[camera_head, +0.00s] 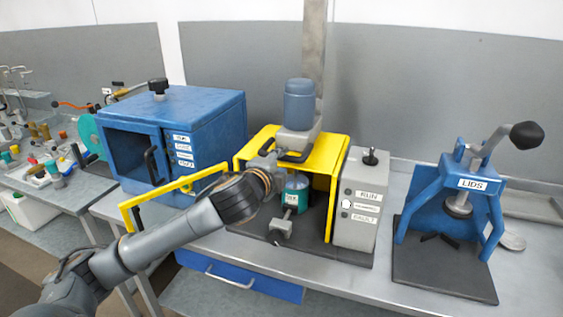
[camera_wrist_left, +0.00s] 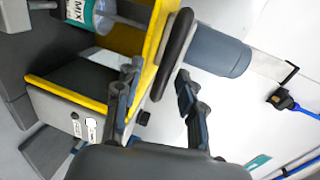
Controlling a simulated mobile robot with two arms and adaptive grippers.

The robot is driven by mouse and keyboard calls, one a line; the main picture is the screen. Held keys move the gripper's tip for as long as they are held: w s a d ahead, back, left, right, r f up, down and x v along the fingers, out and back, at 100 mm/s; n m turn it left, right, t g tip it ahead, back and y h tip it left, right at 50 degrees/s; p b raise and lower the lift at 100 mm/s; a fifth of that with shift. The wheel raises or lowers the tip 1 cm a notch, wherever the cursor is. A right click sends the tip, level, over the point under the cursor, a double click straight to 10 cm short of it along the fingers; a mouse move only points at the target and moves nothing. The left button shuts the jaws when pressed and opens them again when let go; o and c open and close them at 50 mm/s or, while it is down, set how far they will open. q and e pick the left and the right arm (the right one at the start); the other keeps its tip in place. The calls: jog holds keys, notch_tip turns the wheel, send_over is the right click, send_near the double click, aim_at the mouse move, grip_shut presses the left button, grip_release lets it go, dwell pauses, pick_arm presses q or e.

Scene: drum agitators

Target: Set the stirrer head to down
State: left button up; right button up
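The stirrer head is a grey block (camera_head: 297,139) with a blue-grey motor (camera_head: 299,103) on top, mounted on a tall metal column (camera_head: 314,45). It is level with the top of the yellow guard (camera_head: 327,150). A black handle (camera_wrist_left: 174,52) is at its front. A teal jar (camera_head: 296,190) labelled MIX in the left wrist view stands inside the guard, below the head. My left gripper (camera_head: 272,155) is at the handle; its fingers (camera_wrist_left: 158,84) are apart on either side of the bar, and contact cannot be told. My right gripper is not in view.
A grey control box (camera_head: 358,205) with a RUN label and small black lever stands right of the guard. A blue LIDS press (camera_head: 465,195) is farther right.

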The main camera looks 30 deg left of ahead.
pick_arm(q)
jog(key=v, duration=0.6)
jog(key=shift+a, duration=0.1)
